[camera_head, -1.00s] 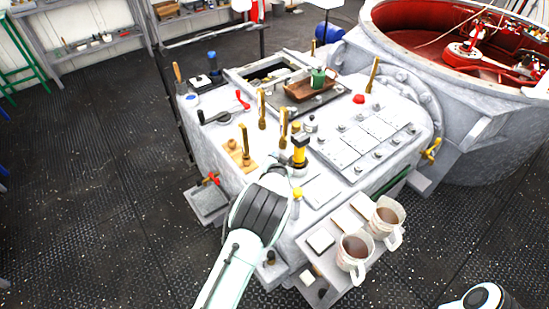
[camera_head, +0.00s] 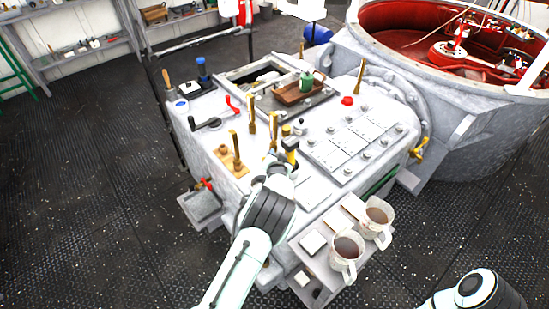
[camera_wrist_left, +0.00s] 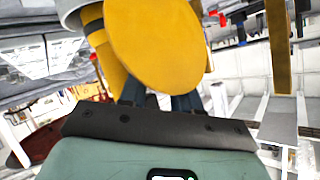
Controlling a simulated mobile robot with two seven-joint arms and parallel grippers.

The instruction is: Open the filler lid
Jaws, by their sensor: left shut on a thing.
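The yellow filler (camera_head: 290,144) stands upright on the grey machine top, with a dark band on it, just past my left gripper (camera_head: 284,160). In the left wrist view a round yellow lid (camera_wrist_left: 158,42) fills the upper middle, its flat face towards the camera. A yellow tube-like part (camera_wrist_left: 106,50) shows beside it on the left. My left gripper's dark fingers (camera_wrist_left: 160,98) are shut at the lid's lower edge. The exact grip and the lid's hinge are hidden. My right gripper is out of view; only part of that arm shows at the lower right.
Brass levers (camera_head: 252,122) stand close to the left. Two mugs (camera_head: 346,250) sit on a side shelf at the front right. A wooden tray (camera_head: 298,95) with a green can lies farther back. A riveted cover plate (camera_head: 345,150) is to the right.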

